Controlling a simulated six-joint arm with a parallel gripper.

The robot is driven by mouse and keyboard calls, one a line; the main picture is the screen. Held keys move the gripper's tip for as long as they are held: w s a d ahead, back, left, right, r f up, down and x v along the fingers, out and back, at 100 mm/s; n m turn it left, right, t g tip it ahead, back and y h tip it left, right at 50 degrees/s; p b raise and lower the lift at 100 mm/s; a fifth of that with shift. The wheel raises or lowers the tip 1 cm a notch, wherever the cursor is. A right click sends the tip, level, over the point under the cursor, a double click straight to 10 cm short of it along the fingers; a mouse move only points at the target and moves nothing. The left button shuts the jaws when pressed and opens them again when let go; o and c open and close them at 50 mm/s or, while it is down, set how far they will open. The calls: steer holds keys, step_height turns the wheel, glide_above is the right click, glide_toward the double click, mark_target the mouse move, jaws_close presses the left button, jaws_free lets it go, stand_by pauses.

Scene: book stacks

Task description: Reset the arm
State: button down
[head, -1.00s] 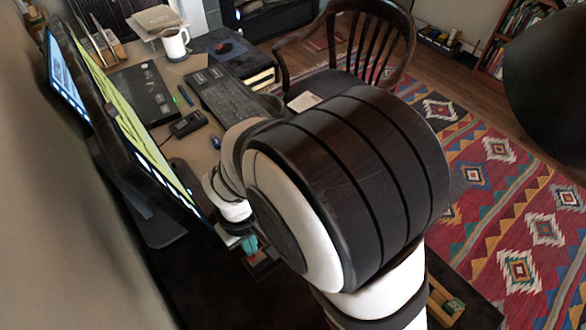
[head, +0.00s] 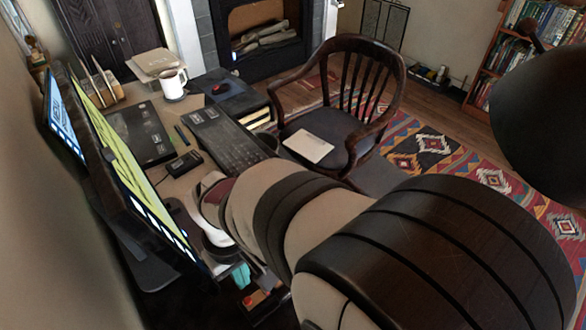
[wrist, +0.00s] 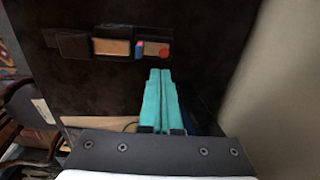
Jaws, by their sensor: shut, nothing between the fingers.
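My gripper (wrist: 160,75) shows in the wrist view as two teal fingers lying side by side, shut with nothing between them. They point up the picture toward a dark surface with a row of small compartments (wrist: 112,46). A teal part of my gripper (head: 241,274) also shows low in the head view, beside the desk edge and mostly hidden by my arm. My arm fills the lower middle and right of the head view.
Two monitors (head: 135,165) stand at the left. The desk holds a keyboard (head: 228,138), a white mug (head: 173,84) and a black box (head: 140,133). A wooden chair (head: 390,110) with a pale book (head: 306,145) on its seat stands beyond my arm. A bookshelf (head: 515,50) is at the right.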

steer(key=shift+r, duration=0.35)
steer(key=s+d+r+m+y, duration=0.1)
steer(key=s+d+r+m, duration=0.2)
steer(key=s+d+m, duration=0.2)
steer(key=s+d+r+m, duration=0.3)
steer(key=s+d+m, duration=0.2)
steer(key=d+m, duration=0.4)
steer(key=d, duration=0.4)
steer(key=shift+s+r+m+y, duration=0.3)
steer(key=shift+s+r+y, duration=0.05)
steer(key=shift+r+y, duration=0.05)
steer(key=shift+w, duration=0.1)
